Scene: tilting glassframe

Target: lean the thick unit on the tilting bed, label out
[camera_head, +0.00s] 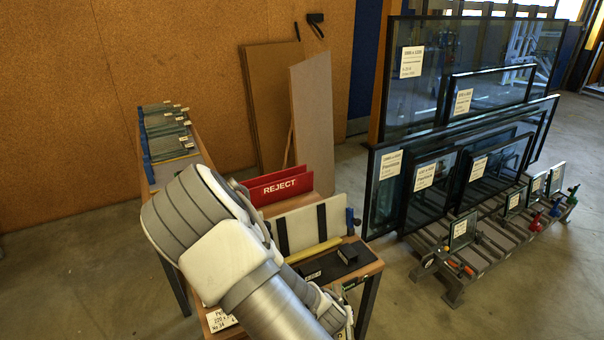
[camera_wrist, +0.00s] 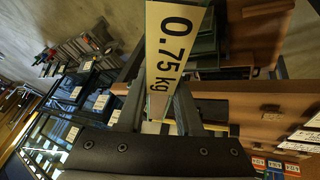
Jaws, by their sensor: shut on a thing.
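My gripper (camera_wrist: 158,105) shows in the wrist view, its two dark fingers shut on a glass unit (camera_wrist: 152,98) seen nearly edge-on. A cream label (camera_wrist: 178,38) reading "0.75 kg" stands above the fingers and faces the camera. I cannot tell the held unit's thickness. In the head view my arm hides the gripper and the unit. A pale leaning board with dark vertical strips (camera_head: 298,229), which looks like the tilting bed, stands on the bench (camera_head: 368,268); a yellow strip (camera_head: 312,251) runs along its foot. I see no unit on its visible part.
A red REJECT board (camera_head: 280,187) stands behind the bed. Large labelled glass panes (camera_head: 430,185) stand on a floor rack at right.

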